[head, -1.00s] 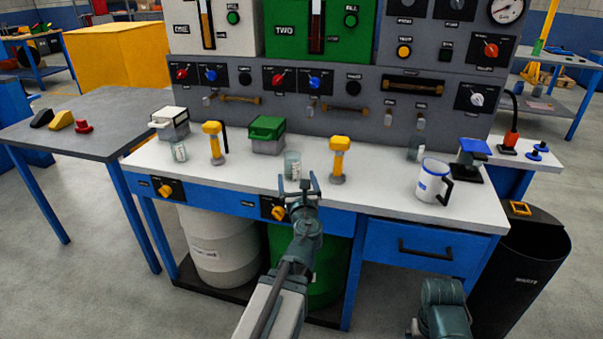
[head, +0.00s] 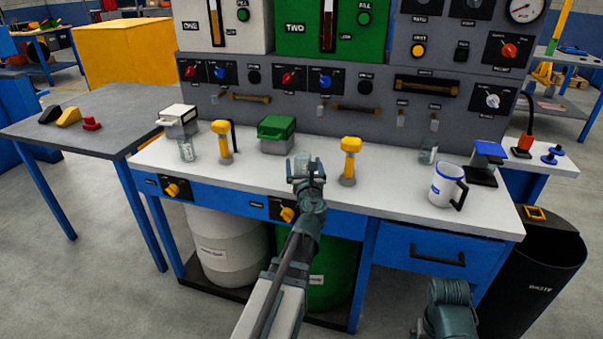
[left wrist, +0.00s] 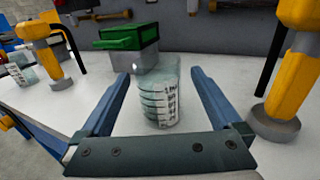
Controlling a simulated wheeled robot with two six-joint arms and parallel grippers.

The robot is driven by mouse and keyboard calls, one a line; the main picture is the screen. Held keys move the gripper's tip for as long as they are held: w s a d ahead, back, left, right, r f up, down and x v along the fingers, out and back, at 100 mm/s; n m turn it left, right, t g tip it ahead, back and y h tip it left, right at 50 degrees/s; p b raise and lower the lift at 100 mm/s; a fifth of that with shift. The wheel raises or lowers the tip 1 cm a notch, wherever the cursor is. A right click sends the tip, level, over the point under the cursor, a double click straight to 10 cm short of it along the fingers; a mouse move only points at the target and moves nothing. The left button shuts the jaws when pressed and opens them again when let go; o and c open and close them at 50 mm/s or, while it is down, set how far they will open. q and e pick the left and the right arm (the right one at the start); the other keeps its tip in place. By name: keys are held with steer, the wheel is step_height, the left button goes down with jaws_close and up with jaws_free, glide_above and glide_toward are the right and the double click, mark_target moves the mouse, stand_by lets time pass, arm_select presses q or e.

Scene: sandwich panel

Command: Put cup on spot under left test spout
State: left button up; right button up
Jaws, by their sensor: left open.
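A clear cup with dark markings (head: 303,158) stands upright on the white bench top, partly hidden by my left gripper (head: 306,176). In the left wrist view the cup (left wrist: 160,95) stands between the two blue fingers of the open left gripper (left wrist: 160,90), with gaps visible at both sides. Two small spouts hang from the grey panel at right, a left one (head: 401,118) and a right one (head: 435,122); their labels are too small to read. Another clear cup (head: 428,150) stands below the right one.
Yellow-topped posts stand left (head: 223,142) and right (head: 349,160) of the gripper. A green-lidded box (head: 277,135) is behind the cup. A white mug (head: 446,186) stands at right, another clear cup (head: 187,149) at left. Bench space between right post and mug is clear.

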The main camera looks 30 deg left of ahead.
mark_target(301, 157)
arm_select(q)
steer(key=x, duration=0.5)
steer(key=shift+a+f+b, duration=0.15)
steer(key=shift+f+b, duration=0.15)
steer(key=shift+f, duration=0.05)
jaws_close()
steer(key=shift+r, duration=0.15)
